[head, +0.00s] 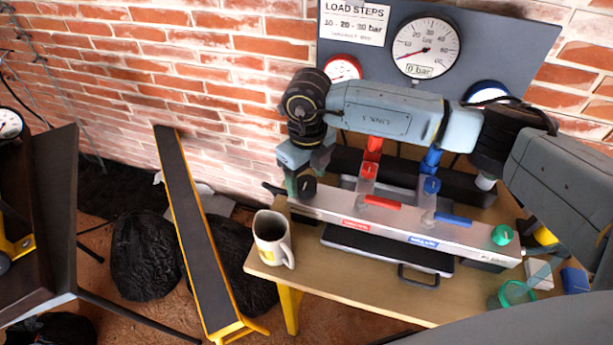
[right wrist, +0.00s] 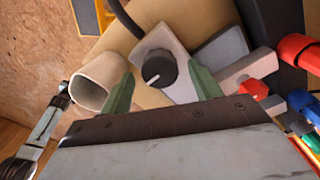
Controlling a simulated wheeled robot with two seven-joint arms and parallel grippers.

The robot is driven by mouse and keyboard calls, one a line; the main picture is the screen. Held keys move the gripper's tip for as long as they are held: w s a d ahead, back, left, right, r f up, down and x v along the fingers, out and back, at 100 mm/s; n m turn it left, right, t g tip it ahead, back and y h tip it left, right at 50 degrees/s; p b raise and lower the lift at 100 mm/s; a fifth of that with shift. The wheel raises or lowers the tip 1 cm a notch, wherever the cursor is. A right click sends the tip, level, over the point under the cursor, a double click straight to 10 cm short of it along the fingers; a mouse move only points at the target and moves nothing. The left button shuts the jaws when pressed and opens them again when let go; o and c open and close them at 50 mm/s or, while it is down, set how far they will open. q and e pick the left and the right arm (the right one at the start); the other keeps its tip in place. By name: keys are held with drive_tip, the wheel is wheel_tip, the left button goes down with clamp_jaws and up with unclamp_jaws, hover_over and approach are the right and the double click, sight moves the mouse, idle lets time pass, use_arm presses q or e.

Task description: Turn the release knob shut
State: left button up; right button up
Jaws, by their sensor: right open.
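The release knob (head: 306,187) is black and sits at the left end of the pale manifold block (head: 345,207). In the right wrist view the knob (right wrist: 159,70) has a white pointer line aimed to the lower left. My right gripper (head: 307,172) is open above the knob. In the right wrist view its green fingers (right wrist: 161,88) stand on either side of the knob, with gaps visible; I cannot tell how far above it they are. The large gauge (head: 426,48) has a display showing 0 bar. My left gripper is not in view.
A beige mug (head: 272,238) stands left of the block near the table edge. Red (head: 382,202) and blue (head: 453,219) lever handles, a green knob (head: 502,234) and a black case (head: 387,249) are nearby. The wooden table's (head: 340,296) front is mostly clear.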

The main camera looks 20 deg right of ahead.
sight(307, 181)
wheel_tip(307, 181, up, 12)
drive_tip(key=shift+r+p, duration=0.2)
drive_tip(key=shift+p, duration=0.15)
drive_tip(key=shift+d, duration=0.1)
